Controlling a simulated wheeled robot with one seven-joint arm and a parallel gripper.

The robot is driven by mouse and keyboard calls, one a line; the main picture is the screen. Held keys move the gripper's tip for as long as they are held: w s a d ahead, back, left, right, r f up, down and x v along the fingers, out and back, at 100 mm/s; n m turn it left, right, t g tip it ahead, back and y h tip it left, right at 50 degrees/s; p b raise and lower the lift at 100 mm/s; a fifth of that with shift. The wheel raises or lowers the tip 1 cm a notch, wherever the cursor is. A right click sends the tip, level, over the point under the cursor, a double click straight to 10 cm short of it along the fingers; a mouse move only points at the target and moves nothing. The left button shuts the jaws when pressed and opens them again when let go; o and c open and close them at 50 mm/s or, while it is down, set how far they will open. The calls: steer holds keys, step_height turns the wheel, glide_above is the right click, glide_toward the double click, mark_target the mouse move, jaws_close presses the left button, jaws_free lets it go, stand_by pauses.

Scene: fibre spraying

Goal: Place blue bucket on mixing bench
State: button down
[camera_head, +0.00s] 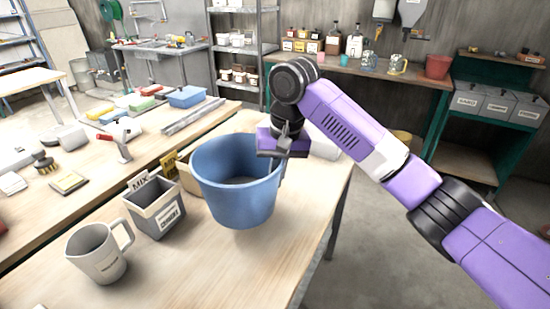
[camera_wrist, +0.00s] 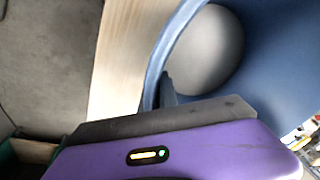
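The blue bucket (camera_head: 236,190) is upright at the near bench (camera_head: 200,278), which has a small MIX sign (camera_head: 139,180) on it. I cannot tell whether its base touches the wood or hangs just above it. My gripper (camera_head: 281,165) comes down on the bucket's right rim and appears shut on it. In the wrist view the bucket (camera_wrist: 262,70) fills the right side, with a dark finger (camera_wrist: 168,90) against its wall. The other finger is mostly hidden.
A grey labelled bin (camera_head: 158,212) and a grey mug (camera_head: 97,252) stand left of the bucket. A yellowish box (camera_head: 186,172) is close behind it. The bench front is clear. Its right edge drops to open floor (camera_head: 375,250). A tool-covered bench lies behind.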

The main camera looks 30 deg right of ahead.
steer(key=shift+f, duration=3.95)
steer(key=shift+f, duration=0.1)
steer(key=c, duration=1.6)
jaws_free()
steer(key=shift+f, duration=0.15)
steer(key=shift+c, duration=0.2)
step_height(320, 180, up, 12)
steer(key=s+d, duration=0.1)
steer(key=shift+s, duration=0.3)
